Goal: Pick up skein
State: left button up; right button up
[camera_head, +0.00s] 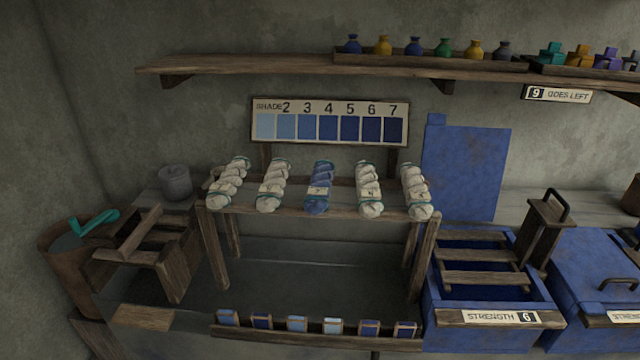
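Several twisted skeins lie in a row on a small wooden rack (300,212) in the middle of the camera_head view. The far-left skein (229,183), the second skein (273,186), the fourth skein (369,190) and the far-right skein (416,191) are off-white with teal ties. The middle skein (320,187) is blue. Small tags show on some of them, but their marks are too small to read surely. Neither of my grippers is in view.
A shade chart (330,124) hangs behind the rack. A blue vat (490,283) labelled STRENGTH 6 stands at right, a wooden bucket (62,262) at left. A tray of small colour samples (320,337) lines the front. A shelf (240,66) with bottles runs above.

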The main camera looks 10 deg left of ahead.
aim_at(318, 194)
jog(key=i+l+u, duration=0.2)
jog(key=l+u, duration=0.25)
jog(key=i+l+u, duration=0.15)
jog(key=l+u, duration=0.15)
jog(key=u, duration=0.15)
jog(key=i+l+u, duration=0.1)
jog(key=l+u, duration=0.4)
jog(key=j, duration=0.1)
